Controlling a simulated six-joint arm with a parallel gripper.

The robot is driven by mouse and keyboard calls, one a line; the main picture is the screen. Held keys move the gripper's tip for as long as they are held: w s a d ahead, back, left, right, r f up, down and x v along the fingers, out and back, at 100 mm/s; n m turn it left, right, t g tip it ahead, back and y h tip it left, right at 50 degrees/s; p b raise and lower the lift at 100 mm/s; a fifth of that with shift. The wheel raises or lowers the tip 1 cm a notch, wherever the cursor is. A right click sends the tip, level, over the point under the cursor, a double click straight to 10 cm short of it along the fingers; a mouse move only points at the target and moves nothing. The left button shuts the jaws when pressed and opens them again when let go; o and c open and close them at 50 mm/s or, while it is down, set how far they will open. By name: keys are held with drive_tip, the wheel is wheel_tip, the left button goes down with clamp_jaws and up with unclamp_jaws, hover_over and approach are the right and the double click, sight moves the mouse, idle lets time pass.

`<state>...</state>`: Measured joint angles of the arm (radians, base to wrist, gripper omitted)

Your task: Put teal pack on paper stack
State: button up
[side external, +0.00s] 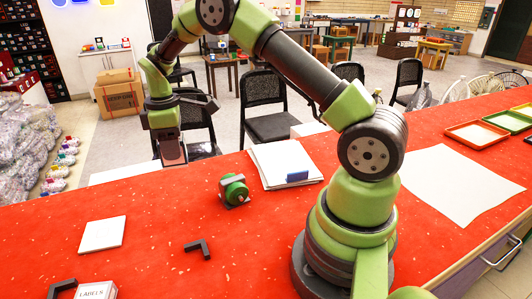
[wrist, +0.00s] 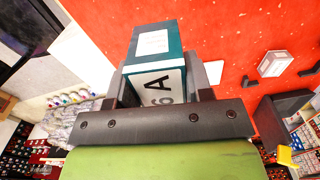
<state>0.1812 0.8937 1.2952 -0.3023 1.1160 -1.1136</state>
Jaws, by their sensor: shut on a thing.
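The teal pack (wrist: 157,45) shows in the wrist view as a teal box with white label panels and dark lettering. My gripper (wrist: 158,82) is shut on it, with a finger at each side. In the side view my gripper (side external: 173,152) hangs above the far edge of the red table, left of the paper stack; the pack cannot be made out clearly there. The paper stack (side external: 272,157) is a pile of white sheets lying near the table's far edge, with a small blue block (side external: 297,176) on its front right part.
A green round device (side external: 234,189) stands in front of the stack. A white square pad (side external: 102,234), a black bracket (side external: 198,249) and a LABELS box (side external: 96,290) lie on the left. A large white sheet (side external: 455,183) and trays (side external: 477,134) are on the right.

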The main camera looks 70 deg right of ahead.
drive_tip(key=s+d+m, duration=0.3)
drive_tip(key=s+d, duration=0.4)
drive_tip(key=d, duration=0.6)
drive_tip(key=m, duration=0.4)
hover_over(284, 160)
drive_tip(key=shift+f, duration=4.2)
drive_tip(key=shift+f, duration=0.1)
drive_tip(key=o, duration=0.9)
drive_tip(key=shift+o, duration=0.2)
